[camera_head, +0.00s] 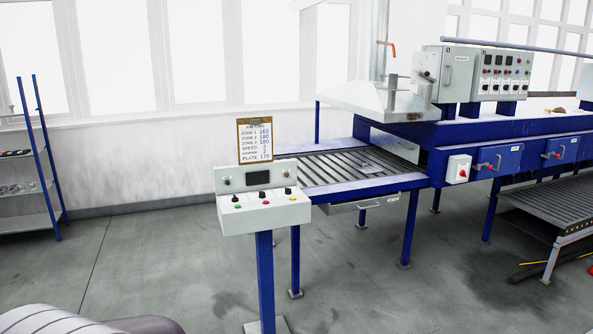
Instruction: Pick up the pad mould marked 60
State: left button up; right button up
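No pad mould with a readable 60 shows in the head view. Several small grey pieces (18,188) lie on a shelf of the rack at the far left, too small for any marking to be read. A small flat grey piece (371,168) lies on the slatted bed of the machine; I cannot tell what it is. Neither of my grippers is in view.
A blue-legged rack (50,180) stands at the left wall. A control pedestal (264,210) with a clipboard (255,140) stands before the slatted bed (330,168). The blue machine (500,135) fills the right. Floor (150,250) between rack and pedestal is clear.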

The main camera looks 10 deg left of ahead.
aim_at(366, 169)
jog(key=i+u, duration=0.15)
jog(key=i, duration=2.6)
jog(key=i+j+z, duration=0.1)
jog(key=i, duration=0.85)
jog(key=i+j+z, duration=0.15)
jog(key=i+z, duration=0.25)
jog(key=i+j+z, duration=0.4)
jog(key=i, duration=0.15)
jog(key=i+j+z, duration=0.35)
jog(key=i+l, duration=0.05)
jog(key=i, duration=0.05)
